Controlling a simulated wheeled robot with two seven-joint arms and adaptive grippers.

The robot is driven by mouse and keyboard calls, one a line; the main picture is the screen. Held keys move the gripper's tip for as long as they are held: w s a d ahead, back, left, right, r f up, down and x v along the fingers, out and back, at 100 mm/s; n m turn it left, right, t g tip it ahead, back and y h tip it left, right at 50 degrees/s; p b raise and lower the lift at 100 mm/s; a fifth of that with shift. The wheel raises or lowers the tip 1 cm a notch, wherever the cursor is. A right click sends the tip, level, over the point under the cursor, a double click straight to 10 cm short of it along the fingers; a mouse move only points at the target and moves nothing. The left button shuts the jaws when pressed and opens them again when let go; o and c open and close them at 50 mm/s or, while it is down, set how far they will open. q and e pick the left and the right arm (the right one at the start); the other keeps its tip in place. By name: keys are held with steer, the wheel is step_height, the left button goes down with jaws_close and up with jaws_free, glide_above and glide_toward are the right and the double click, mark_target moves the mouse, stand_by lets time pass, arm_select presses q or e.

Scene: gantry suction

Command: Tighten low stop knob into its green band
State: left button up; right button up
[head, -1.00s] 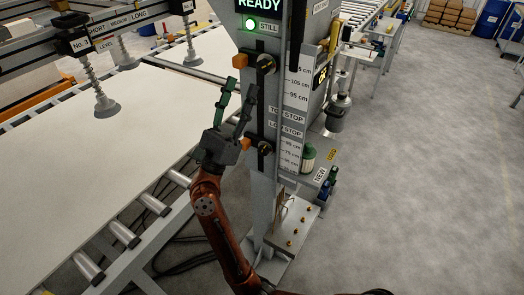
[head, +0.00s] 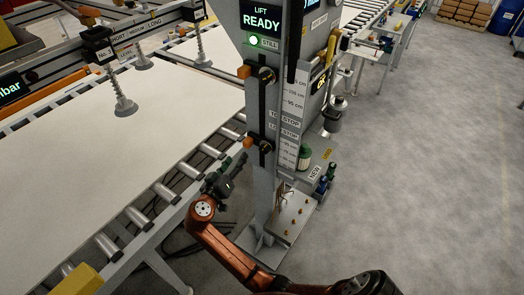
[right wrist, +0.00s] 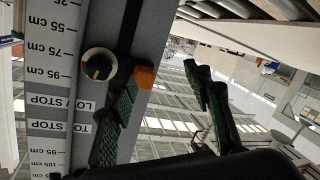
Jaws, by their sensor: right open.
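The low stop knob (head: 265,146) is a dark round knob on the lower part of the grey column (head: 262,190). An orange pointer (head: 247,142) sticks out at its left. In the right wrist view the knob (right wrist: 98,65) shows its face, with a pale rim and red and yellow marks; a green band cannot be made out. My right gripper (head: 228,172) is open and empty, below and left of the knob. In the right wrist view its two dark green fingers (right wrist: 165,68) are spread, one overlapping the column beside the knob. My left gripper is out of view.
The upper knob (head: 266,74) sits higher on the column, under the lit READY screen (head: 262,22). The roller conveyor (head: 165,192) with a large pale panel (head: 150,105) lies at the left. A footplate (head: 285,228) stands below. Open floor (head: 430,170) is at the right.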

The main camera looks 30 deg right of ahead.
mark_target(262, 151)
steer(key=s+d+r+m+g+h, duration=0.1)
steer(key=s+d+r+g+h, duration=0.1)
steer(key=s+g+h, duration=0.3)
steer(key=shift+t+y, duration=0.7)
steer(key=shift+t, duration=0.2)
steer(key=x, duration=0.3)
steer(key=s+p+x, duration=0.1)
steer(key=x, duration=0.2)
steer(key=shift+d, duration=0.6)
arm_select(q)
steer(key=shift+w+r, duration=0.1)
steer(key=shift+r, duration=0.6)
arm_select(e)
steer(key=shift+c, duration=0.6)
